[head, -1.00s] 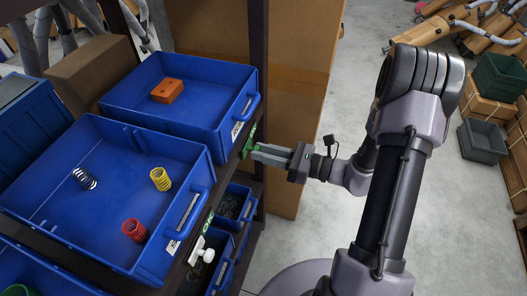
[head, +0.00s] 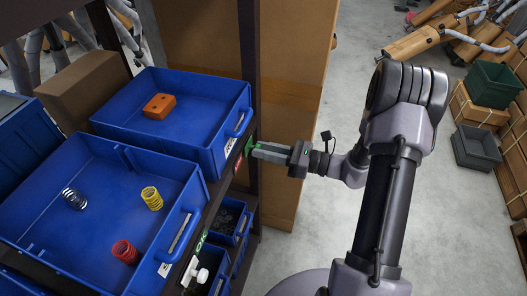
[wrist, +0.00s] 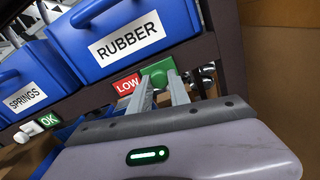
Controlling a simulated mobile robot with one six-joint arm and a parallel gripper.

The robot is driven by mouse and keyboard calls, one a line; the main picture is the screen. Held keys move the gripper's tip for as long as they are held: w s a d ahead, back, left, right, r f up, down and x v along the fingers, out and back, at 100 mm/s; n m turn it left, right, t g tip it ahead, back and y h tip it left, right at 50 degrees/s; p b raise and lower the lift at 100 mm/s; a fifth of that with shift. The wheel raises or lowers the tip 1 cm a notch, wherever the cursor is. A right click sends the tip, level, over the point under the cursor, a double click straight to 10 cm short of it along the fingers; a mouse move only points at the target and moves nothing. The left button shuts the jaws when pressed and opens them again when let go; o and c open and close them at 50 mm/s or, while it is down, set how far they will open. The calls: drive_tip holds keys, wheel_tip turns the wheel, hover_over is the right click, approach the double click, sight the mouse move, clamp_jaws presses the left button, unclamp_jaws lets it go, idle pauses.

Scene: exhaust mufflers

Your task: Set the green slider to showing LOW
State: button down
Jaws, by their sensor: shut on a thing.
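The green slider (wrist: 158,72) sits on the dark shelf edge, just right of a red label reading LOW (wrist: 127,84) in the wrist view. My gripper (wrist: 162,82) is shut on the green slider, with a finger on each side. The fingers hide part of it.
A white slider (head: 198,275) with a green OK label (wrist: 48,121) is farther along the same edge. Blue bins labelled RUBBER (wrist: 127,38) and SPRINGS (wrist: 25,95) stand above. A dark upright post (head: 248,60) is close beyond the green slider. Open floor lies right.

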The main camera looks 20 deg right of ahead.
drive_tip(key=c, duration=1.2)
unclamp_jaws()
drive_tip(key=shift+w+d, duration=0.15)
drive_tip(key=shift+d, duration=0.05)
drive_tip(key=p+v, duration=0.3)
drive_tip(key=v, duration=1.4)
drive_tip(key=shift+s, duration=0.2)
